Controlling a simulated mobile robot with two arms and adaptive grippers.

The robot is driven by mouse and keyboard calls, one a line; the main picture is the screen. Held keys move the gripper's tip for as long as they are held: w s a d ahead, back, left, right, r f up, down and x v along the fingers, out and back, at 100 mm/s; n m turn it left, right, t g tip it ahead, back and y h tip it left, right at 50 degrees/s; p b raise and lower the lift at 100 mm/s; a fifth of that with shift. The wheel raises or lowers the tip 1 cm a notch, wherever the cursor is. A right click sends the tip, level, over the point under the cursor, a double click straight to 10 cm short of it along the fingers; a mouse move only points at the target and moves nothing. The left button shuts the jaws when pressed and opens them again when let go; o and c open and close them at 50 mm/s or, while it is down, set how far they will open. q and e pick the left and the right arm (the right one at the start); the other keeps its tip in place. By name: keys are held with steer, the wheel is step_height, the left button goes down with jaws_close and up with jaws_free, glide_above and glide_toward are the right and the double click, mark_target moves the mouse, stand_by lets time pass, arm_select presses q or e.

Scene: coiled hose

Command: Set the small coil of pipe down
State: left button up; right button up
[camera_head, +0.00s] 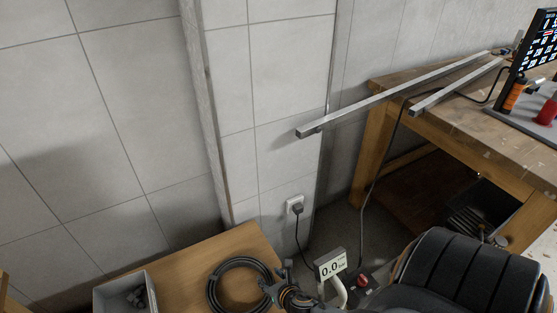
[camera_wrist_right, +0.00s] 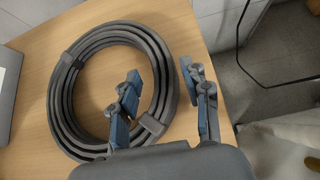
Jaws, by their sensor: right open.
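The small coil of pipe (camera_head: 238,286) is a dark ring of several turns, lying flat on a wooden table (camera_head: 206,252). In the right wrist view the coil (camera_wrist_right: 62,98) shows grey bands around its turns. My right gripper (camera_wrist_right: 160,82) is open, with its blue-padded fingers apart. One finger overlaps the coil's open middle in that view and the other is over the bare table to the right of the ring. In the head view my right gripper (camera_head: 276,288) is at the coil's right side. Whether the fingers touch the coil is unclear. My left gripper is out of view.
A grey bin (camera_head: 104,298) with dark parts stands left of the coil. Metal bars (camera_head: 375,99) jut off a workbench (camera_head: 480,130). A cord hangs from a wall socket (camera_head: 295,205).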

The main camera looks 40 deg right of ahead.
steer(key=p+v, duration=0.1)
steer(key=v, duration=0.7)
steer(key=shift+r, duration=0.2)
steer(key=shift+s, duration=0.1)
